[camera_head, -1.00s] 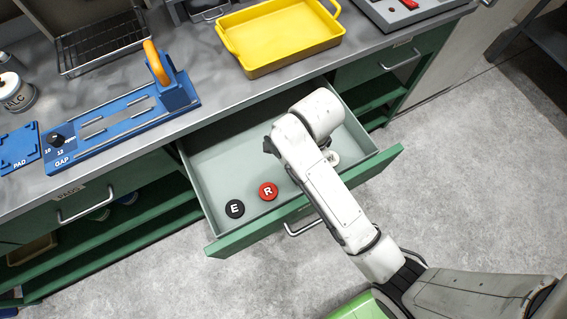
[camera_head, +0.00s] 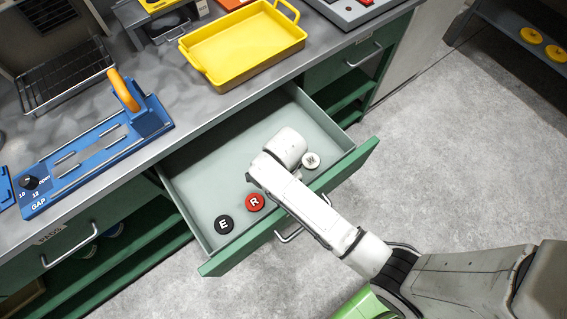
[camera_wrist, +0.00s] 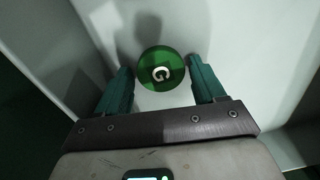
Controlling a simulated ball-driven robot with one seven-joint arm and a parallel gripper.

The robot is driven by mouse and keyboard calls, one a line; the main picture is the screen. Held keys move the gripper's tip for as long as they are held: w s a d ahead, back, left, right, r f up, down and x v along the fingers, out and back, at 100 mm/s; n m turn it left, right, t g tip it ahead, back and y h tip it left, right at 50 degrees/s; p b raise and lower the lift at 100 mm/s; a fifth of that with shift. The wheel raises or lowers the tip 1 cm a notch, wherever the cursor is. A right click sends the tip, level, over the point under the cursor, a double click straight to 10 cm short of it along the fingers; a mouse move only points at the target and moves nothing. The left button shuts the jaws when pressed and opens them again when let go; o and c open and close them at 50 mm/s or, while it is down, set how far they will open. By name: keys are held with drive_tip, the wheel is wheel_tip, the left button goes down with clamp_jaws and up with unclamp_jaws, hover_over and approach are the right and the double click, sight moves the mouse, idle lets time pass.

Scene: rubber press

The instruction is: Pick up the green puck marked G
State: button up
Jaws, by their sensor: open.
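In the wrist view the green puck marked G (camera_wrist: 160,68) lies on the pale drawer floor, its white letter facing up. My gripper (camera_wrist: 162,80) is open, with one teal finger on each side of the puck and a gap visible to each finger. The fingers appear not to touch it. In the head view my arm reaches over the open drawer (camera_head: 200,170) and hides the green puck and the fingers.
In the drawer lie a black puck marked E (camera_head: 224,224), a red puck marked R (camera_head: 255,203) and a white puck (camera_head: 311,160). The drawer walls stand close around. On the counter above are a yellow tray (camera_head: 245,45) and a blue gauge fixture (camera_head: 95,150).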

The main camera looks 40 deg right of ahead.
drive_tip(key=shift+c, duration=0.5)
drive_tip(key=c, duration=0.7)
drive_tip(key=shift+r, duration=0.1)
